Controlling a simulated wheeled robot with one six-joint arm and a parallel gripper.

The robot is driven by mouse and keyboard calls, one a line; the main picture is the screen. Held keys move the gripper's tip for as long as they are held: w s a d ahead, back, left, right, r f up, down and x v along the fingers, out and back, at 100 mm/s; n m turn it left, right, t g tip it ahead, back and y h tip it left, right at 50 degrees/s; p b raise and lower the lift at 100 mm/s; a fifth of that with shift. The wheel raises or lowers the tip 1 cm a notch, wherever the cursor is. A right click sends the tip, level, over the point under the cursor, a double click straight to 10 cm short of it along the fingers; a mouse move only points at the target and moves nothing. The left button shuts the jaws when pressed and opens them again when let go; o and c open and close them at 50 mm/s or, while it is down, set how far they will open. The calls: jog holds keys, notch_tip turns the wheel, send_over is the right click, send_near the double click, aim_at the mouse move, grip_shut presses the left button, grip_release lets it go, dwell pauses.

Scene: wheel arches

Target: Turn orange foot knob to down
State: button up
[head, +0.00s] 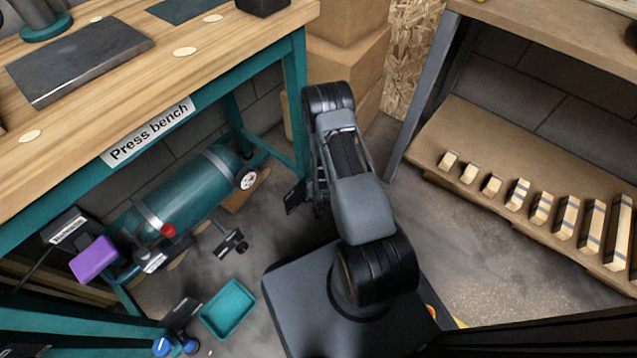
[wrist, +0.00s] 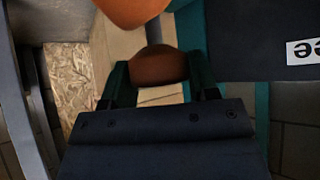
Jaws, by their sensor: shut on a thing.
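The orange foot knob (wrist: 158,66) shows in the wrist view as a rounded, shaded orange-brown piece. My gripper (wrist: 160,72) has its two dark fingers on either side of the knob and is shut on it. The fingers hide the knob's sides, and I cannot tell which way it is turned. In the head view my arm hides the knob, and the gripper is mostly behind the arm.
A larger orange rounded thing (wrist: 132,9) is close above the knob in the wrist view. The press bench (head: 240,52) stands left, a teal cylinder (head: 190,185) beneath it. Cardboard boxes (head: 345,55) are behind my arm; a shelf (head: 480,135) holds wooden blocks at right.

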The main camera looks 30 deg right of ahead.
jog(key=m+g+h, duration=0.1)
jog(key=m, duration=0.1)
jog(key=m+g+h, duration=0.1)
jog(key=m+h, duration=0.1)
jog(key=m, duration=0.1)
jog(key=shift+a+h, duration=0.1)
jog(key=shift+h, duration=0.2)
jog(key=shift+m+g+h+p, duration=0.3)
jog(key=shift+m+g+h, duration=0.3)
jog(key=shift+m, duration=0.55)
jog(key=shift+m+g+h+p, duration=0.25)
jog(key=shift+m+g+h, duration=0.15)
jog(key=shift+m+g, duration=0.6)
jog(key=shift+m, duration=0.35)
jog(key=o, duration=0.6)
jog(key=shift+d, duration=0.2)
jog(key=shift+a, duration=0.1)
jog(key=p+v, duration=0.6)
jog(key=v, duration=0.7)
jog(key=shift+s+a+r, duration=0.15)
jog(key=shift+a+r, duration=0.05)
jog(key=shift+r, duration=0.05)
